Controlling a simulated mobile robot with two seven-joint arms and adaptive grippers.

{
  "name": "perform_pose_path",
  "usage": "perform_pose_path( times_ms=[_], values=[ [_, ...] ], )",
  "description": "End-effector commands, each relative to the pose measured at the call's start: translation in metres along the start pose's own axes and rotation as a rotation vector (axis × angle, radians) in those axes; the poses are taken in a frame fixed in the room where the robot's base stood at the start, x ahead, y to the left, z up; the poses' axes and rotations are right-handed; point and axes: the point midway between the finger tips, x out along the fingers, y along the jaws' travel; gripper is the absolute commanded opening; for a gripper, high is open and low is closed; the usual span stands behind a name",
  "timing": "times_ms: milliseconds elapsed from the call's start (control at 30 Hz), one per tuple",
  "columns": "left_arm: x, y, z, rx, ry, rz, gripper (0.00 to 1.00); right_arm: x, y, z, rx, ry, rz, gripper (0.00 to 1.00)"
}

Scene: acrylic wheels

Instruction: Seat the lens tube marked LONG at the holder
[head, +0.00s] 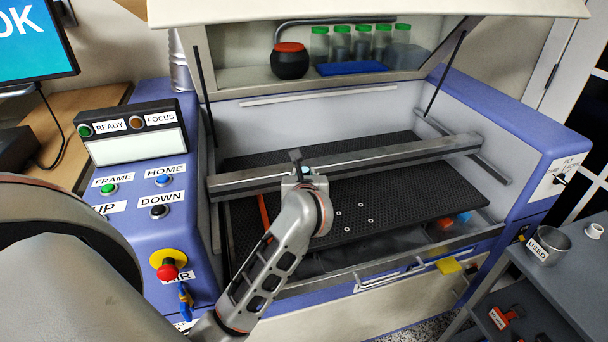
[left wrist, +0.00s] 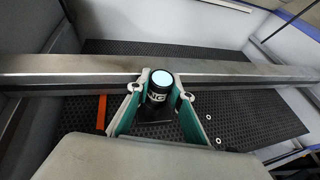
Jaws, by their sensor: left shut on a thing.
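The lens tube (left wrist: 160,85) is a short black cylinder with a pale, glassy top and a white band, on which only "NG" can be read. My left gripper (left wrist: 158,98) is shut on it, with a green-lined finger on each side. The tube looks upright, in front of the grey crossbeam in the left wrist view. In the head view my left gripper (head: 305,178) is at the near side of the crossbeam (head: 395,158). A small dark piece (head: 296,156) stands at the beam there. The holder is mostly hidden; contact with the tube cannot be told.
The black honeycomb bed (head: 400,198) lies below the beam, with several small rings and an orange strip (head: 264,212). The lid (head: 350,12) is raised on two struts. A cup marked USED (head: 548,246) stands on the right-hand cart.

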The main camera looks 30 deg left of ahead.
Motion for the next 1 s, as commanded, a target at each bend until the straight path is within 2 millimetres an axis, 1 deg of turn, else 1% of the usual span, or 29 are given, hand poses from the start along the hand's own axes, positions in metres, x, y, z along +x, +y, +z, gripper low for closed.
perform_pose_path(
  times_ms=[33, 67, 100, 133, 400, 533, 667, 900, 1000],
  values=[
    [0.001, 0.000, -0.004, 0.000, 0.006, 0.000, 0.00, 0.001, 0.000, 0.002, 0.000, -0.001, 0.000, 0.40],
    [0.001, 0.000, -0.004, -0.001, 0.006, 0.000, 0.29, 0.001, 0.000, 0.001, 0.000, -0.001, 0.000, 0.40],
    [0.001, 0.000, -0.004, -0.001, 0.006, 0.000, 0.39, 0.000, 0.000, 0.001, 0.000, -0.001, 0.000, 0.40],
    [0.001, 0.000, -0.004, -0.001, 0.007, 0.001, 0.41, 0.000, 0.000, 0.001, 0.000, -0.001, 0.000, 0.40],
    [0.001, 0.000, -0.005, -0.001, 0.010, 0.001, 0.41, 0.001, 0.001, 0.004, -0.004, -0.006, 0.000, 0.40],
    [-0.008, -0.001, -0.006, 0.000, 0.011, 0.000, 0.41, 0.001, 0.001, 0.003, -0.003, -0.005, 0.000, 0.40],
    [-0.029, 0.000, -0.004, -0.003, 0.008, -0.001, 0.41, 0.001, 0.000, 0.003, -0.002, -0.004, 0.000, 0.40],
    [-0.079, -0.001, -0.003, -0.005, 0.006, -0.003, 0.41, 0.001, 0.000, 0.002, -0.001, -0.003, 0.000, 0.40],
    [-0.096, -0.001, -0.002, -0.003, 0.004, -0.002, 0.41, 0.001, 0.000, 0.002, 0.000, -0.002, 0.000, 0.40]
  ],
)
